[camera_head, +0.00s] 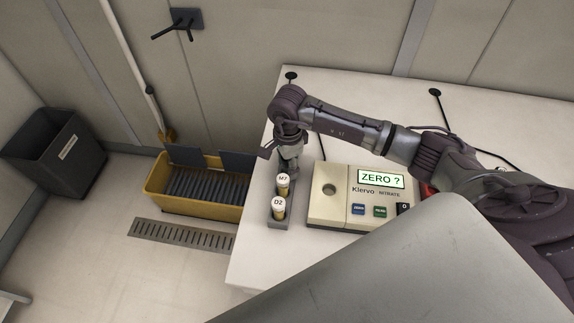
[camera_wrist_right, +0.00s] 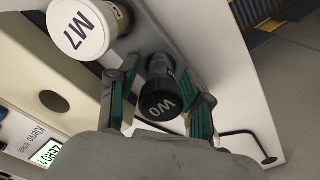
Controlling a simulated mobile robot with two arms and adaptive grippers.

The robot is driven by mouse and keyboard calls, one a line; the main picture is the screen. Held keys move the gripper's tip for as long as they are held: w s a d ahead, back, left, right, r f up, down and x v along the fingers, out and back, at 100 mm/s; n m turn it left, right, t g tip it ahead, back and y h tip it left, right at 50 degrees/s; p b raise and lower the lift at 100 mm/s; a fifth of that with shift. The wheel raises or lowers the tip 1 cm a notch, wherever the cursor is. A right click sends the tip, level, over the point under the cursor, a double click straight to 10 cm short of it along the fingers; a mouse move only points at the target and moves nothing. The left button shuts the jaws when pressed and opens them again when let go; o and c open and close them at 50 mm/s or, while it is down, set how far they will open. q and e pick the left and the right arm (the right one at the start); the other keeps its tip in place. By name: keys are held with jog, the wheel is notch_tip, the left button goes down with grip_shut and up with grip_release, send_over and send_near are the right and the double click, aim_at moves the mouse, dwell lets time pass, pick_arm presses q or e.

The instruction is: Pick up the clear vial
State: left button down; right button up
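A vial with a black cap marked W0 (camera_wrist_right: 161,99) stands between the two fingers of my right gripper (camera_wrist_right: 160,80) in the right wrist view. A gap shows between the cap and each finger, so the gripper looks open around the vial. In the head view my right gripper (camera_head: 289,158) points down at the far end of the vial rack (camera_head: 273,222) and hides this vial. Vials with white caps, M7 (camera_head: 283,182) and D2 (camera_head: 278,206), stand in the rack nearer me. My left gripper is not in view.
A beige meter (camera_head: 330,212) reading "ZERO ?", with a round well, sits right of the rack. The white table's left edge is close to the rack. A yellow bin (camera_head: 200,209), a floor grate (camera_head: 180,235) and a dark bin (camera_head: 55,150) are on the floor.

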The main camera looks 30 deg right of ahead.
grip_shut()
jog(key=shift+r, duration=0.15)
